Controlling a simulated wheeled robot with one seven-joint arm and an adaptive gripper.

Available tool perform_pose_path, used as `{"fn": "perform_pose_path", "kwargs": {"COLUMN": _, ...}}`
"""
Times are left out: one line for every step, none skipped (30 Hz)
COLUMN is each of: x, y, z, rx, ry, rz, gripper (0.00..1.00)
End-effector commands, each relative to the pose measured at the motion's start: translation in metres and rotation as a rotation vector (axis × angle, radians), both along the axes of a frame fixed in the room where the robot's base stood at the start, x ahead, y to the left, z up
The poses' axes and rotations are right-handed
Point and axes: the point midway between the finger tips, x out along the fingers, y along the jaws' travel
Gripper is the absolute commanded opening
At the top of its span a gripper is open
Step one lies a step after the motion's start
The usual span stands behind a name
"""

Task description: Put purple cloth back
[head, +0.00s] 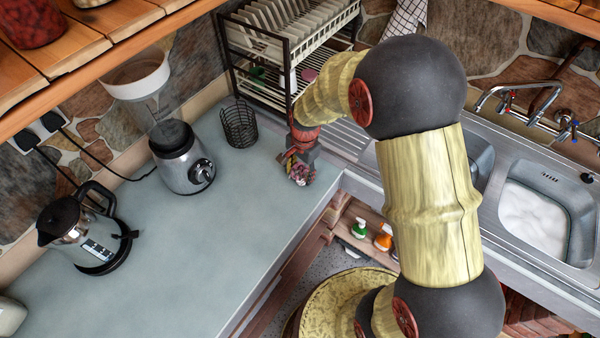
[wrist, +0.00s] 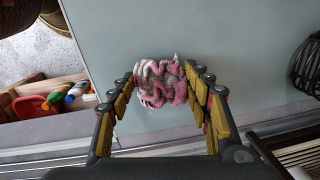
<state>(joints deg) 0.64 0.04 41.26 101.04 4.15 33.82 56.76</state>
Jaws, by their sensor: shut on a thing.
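The cloth (wrist: 160,82) is a crumpled pink-purple and white bundle between the fingers of my gripper (wrist: 161,95) in the wrist view. The fingers press on it from both sides. In the head view the cloth (head: 299,172) shows as a small bundle at the tip of my gripper (head: 300,163), over the corner of the grey-blue countertop (head: 190,260) near the sink unit. I cannot tell whether the cloth touches the countertop.
A black wire basket (head: 239,125), a blender (head: 182,158) and a kettle (head: 84,232) stand left of my gripper. A dish rack (head: 285,45) with plates is behind it. The sink (head: 545,210) is at right. Bottles (head: 383,240) stand on a lower shelf. The front countertop is clear.

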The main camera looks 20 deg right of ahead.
Motion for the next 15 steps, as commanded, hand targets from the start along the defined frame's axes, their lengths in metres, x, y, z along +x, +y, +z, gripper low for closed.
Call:
{"fn": "perform_pose_path", "kwargs": {"x": 0.0003, "y": 0.0, "z": -0.0046, "rx": 0.0, "ry": -0.001, "rz": 0.0, "gripper": 0.25}}
{"fn": "perform_pose_path", "kwargs": {"x": 0.0005, "y": -0.0001, "z": -0.0052, "rx": 0.0, "ry": -0.001, "rz": 0.0, "gripper": 0.25}}
{"fn": "perform_pose_path", "kwargs": {"x": 0.0007, "y": -0.0001, "z": -0.005, "rx": 0.0, "ry": -0.002, "rz": 0.0, "gripper": 0.25}}
{"fn": "perform_pose_path", "kwargs": {"x": 0.0008, "y": 0.0, "z": -0.0046, "rx": 0.0, "ry": -0.002, "rz": 0.0, "gripper": 0.25}}
{"fn": "perform_pose_path", "kwargs": {"x": 0.0007, "y": -0.0002, "z": -0.0044, "rx": 0.0, "ry": -0.002, "rz": 0.0, "gripper": 0.25}}
{"fn": "perform_pose_path", "kwargs": {"x": 0.0006, "y": -0.0001, "z": -0.0043, "rx": 0.0, "ry": -0.002, "rz": 0.0, "gripper": 0.25}}
{"fn": "perform_pose_path", "kwargs": {"x": 0.0006, "y": -0.0001, "z": -0.0043, "rx": 0.0, "ry": -0.002, "rz": 0.0, "gripper": 0.25}}
{"fn": "perform_pose_path", "kwargs": {"x": 0.0006, "y": -0.0001, "z": -0.0043, "rx": 0.0, "ry": -0.002, "rz": 0.0, "gripper": 0.25}}
{"fn": "perform_pose_path", "kwargs": {"x": 0.0005, "y": -0.0001, "z": -0.0048, "rx": 0.0, "ry": -0.002, "rz": 0.0, "gripper": 0.25}}
{"fn": "perform_pose_path", "kwargs": {"x": 0.0004, "y": -0.0001, "z": -0.0056, "rx": 0.0, "ry": -0.001, "rz": 0.0, "gripper": 0.25}}
{"fn": "perform_pose_path", "kwargs": {"x": 0.0003, "y": -0.0001, "z": -0.0066, "rx": 0.0, "ry": -0.001, "rz": 0.0, "gripper": 0.25}}
{"fn": "perform_pose_path", "kwargs": {"x": 0.0002, "y": -0.0001, "z": -0.0079, "rx": 0.0, "ry": -0.001, "rz": 0.0, "gripper": 0.25}}
{"fn": "perform_pose_path", "kwargs": {"x": 0.0003, "y": -0.0001, "z": -0.008, "rx": 0.0, "ry": -0.001, "rz": 0.0, "gripper": 0.5}}
{"fn": "perform_pose_path", "kwargs": {"x": 0.0004, "y": -0.0001, "z": -0.0075, "rx": 0.0, "ry": -0.001, "rz": 0.0, "gripper": 0.51}}
{"fn": "perform_pose_path", "kwargs": {"x": 0.0004, "y": -0.0001, "z": -0.0074, "rx": 0.0, "ry": -0.001, "rz": 0.0, "gripper": 0.54}}
